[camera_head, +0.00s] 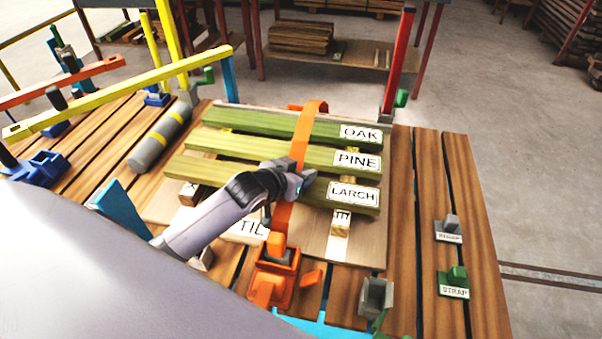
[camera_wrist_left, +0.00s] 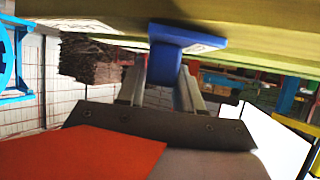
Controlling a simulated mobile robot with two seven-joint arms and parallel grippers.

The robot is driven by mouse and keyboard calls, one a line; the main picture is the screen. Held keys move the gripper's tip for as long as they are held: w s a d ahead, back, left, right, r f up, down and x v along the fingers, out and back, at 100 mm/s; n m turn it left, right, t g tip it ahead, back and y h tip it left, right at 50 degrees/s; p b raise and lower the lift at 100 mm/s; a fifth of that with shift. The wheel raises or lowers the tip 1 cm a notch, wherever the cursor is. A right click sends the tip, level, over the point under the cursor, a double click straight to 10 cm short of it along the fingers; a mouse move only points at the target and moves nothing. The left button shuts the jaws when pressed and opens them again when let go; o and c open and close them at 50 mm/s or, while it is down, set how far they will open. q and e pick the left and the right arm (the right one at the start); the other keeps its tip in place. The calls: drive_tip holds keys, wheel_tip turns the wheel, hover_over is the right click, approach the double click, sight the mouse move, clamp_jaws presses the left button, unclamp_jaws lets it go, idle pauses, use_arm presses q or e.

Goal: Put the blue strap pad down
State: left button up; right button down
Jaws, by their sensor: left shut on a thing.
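My left gripper (camera_head: 292,180) is over the middle of the plank stack, beside the orange strap (camera_head: 305,135). In the left wrist view, its two grey fingers (camera_wrist_left: 160,90) are shut on the blue strap pad (camera_wrist_left: 172,62). The pad lies close against a greenish plank surface; I cannot tell if it touches. In the head view the gripper mostly hides the pad. The strap runs across the OAK plank (camera_head: 270,122), the PINE plank (camera_head: 325,154) and the LARCH plank (camera_head: 333,193), down to an orange buckle (camera_head: 277,258). My right gripper is not in view.
A yellow bar (camera_head: 120,92) and a grey cylinder (camera_head: 160,138) are at the left. A red post (camera_head: 399,62) stands behind the stack. Small grey and green blocks labelled STRAP (camera_head: 454,285) sit on the right slats (camera_head: 465,200), which are otherwise mostly clear.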

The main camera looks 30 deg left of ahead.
use_arm(q)
drive_tip(key=shift+f, duration=0.2)
drive_tip(key=o, duration=1)
drive_tip(key=shift+r, duration=0.1)
drive_tip(key=p+v, duration=0.1)
drive_tip(key=v, duration=1.1)
drive_tip(key=shift+s, duration=0.1)
